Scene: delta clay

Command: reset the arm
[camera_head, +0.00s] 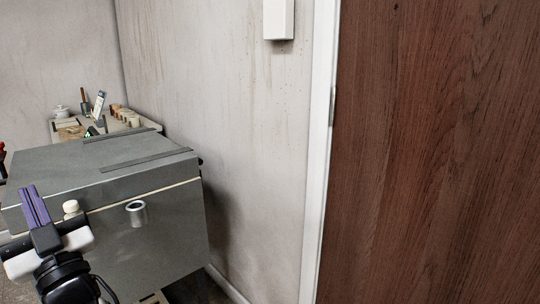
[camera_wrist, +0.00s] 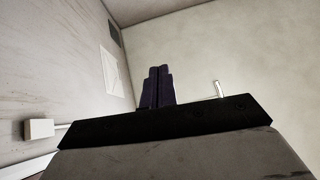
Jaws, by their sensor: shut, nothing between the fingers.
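My gripper (camera_head: 33,204) is at the lower left of the head view, in front of the grey metal box. Its two purple fingers lie together, shut, with nothing between them. In the wrist view the dark fingers (camera_wrist: 158,84) also show closed and point up toward the bare wall and ceiling area. No object touches the fingertips in the wrist view.
The grey box (camera_head: 150,245) has a round metal fitting (camera_head: 136,213) on its front. Behind it stands a bench (camera_head: 60,130) with small items and pots. A wooden door (camera_head: 435,150) fills the right. The stained wall (camera_head: 220,110) between is bare except for a white box (camera_head: 278,18).

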